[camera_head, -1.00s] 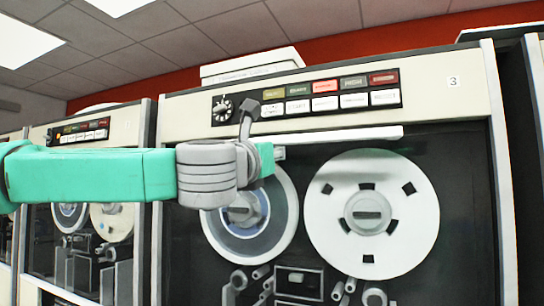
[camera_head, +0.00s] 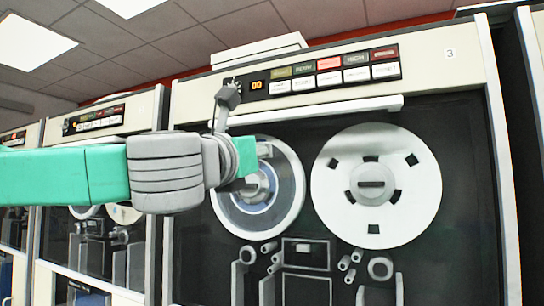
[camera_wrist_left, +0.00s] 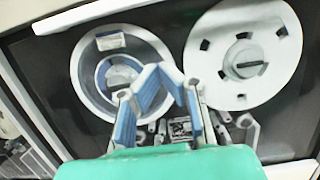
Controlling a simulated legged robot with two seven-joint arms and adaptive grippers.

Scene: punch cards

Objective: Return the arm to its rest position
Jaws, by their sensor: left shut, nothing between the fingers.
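My left arm comes in from the left in the head view, green with a ribbed grey wrist. My left gripper (camera_head: 229,96) points up in front of the control strip of the tape unit marked 3, beside its lit orange display. In the left wrist view the blue-and-grey fingers (camera_wrist_left: 172,76) lean together in front of the tape reels, with nothing held between them. The dial at the left of the strip is mostly hidden behind the gripper. My right gripper is not in view.
The tape unit has a row of coloured and white buttons (camera_head: 330,70), a dark-blue-ringed reel (camera_head: 287,190) and a large white reel (camera_head: 400,220). A pale horizontal bar (camera_head: 320,112) sits above the reels. More tape units (camera_head: 95,123) stand to the left.

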